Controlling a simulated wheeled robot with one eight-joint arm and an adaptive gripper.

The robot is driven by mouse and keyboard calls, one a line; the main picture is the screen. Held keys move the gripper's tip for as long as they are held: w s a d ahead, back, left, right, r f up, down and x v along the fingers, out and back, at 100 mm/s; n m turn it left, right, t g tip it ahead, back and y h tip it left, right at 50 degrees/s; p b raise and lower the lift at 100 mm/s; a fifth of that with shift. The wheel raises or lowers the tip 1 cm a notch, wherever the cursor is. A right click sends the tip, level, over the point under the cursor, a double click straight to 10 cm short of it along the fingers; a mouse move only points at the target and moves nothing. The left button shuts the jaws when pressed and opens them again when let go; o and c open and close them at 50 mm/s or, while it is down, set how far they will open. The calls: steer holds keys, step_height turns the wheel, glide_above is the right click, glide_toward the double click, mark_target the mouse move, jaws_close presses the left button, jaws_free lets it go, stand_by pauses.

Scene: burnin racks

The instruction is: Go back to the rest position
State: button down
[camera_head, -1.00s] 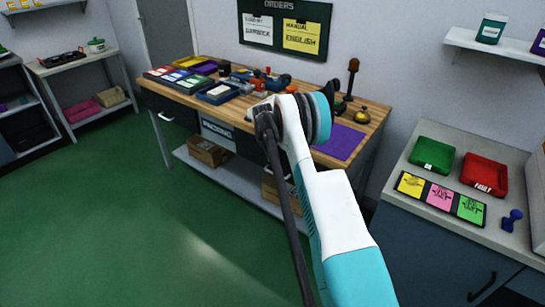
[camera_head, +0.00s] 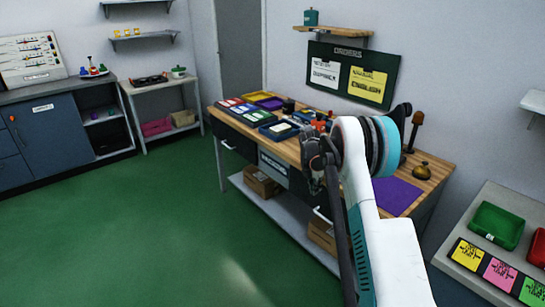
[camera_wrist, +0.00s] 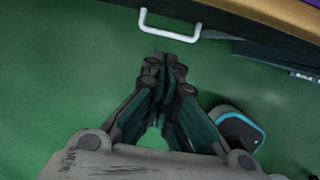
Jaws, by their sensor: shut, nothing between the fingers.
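My gripper (camera_wrist: 165,62) shows in the wrist view with its two fingers together and nothing between them. It hangs over the green floor (camera_wrist: 60,90), a little apart from a white drawer handle (camera_wrist: 170,28) at the top. In the head view my white and teal arm rises from the bottom right, in front of the wooden workbench (camera_head: 432,188). The gripper (camera_head: 313,180) appears there as a dark shape left of the arm's end, partly hidden by it.
The workbench carries a purple mat (camera_head: 397,195), a brass bell (camera_head: 422,170) and trays. A counter (camera_head: 480,215) with a green bin (camera_head: 497,225) stands at the right. Blue cabinets (camera_head: 60,140) and a side table (camera_head: 160,83) stand at the left. The green floor at the lower left is clear.

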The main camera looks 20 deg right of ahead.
steer(key=s+a+r+m+t, duration=0.2)
steer(key=s+a+r+m, duration=0.45)
steer(key=r, duration=0.65)
steer(key=s+a+r+m+t, duration=0.1)
steer(key=s+a+r+m, duration=0.3)
steer(key=s+a+r, duration=0.7)
steer(key=s+a+r+m+t+y, duration=0.1)
steer(key=s+a+r+m, duration=0.2)
steer(key=s, duration=0.3)
steer(key=s+a+r+m+t+y, duration=0.1)
steer(key=s+a+r+m, duration=0.2)
steer(key=s, duration=0.4)
steer(key=s+a+f+m, duration=0.2)
steer(key=s, duration=0.4)
steer(key=s+a+f+m+t, duration=0.1)
steer(key=s+a+f+m, duration=0.1)
steer(key=s, duration=0.4)
steer(key=shift+s+f+m+y, duration=0.3)
steer(key=shift+s+f+m, duration=0.1)
steer(key=shift+m, duration=0.35)
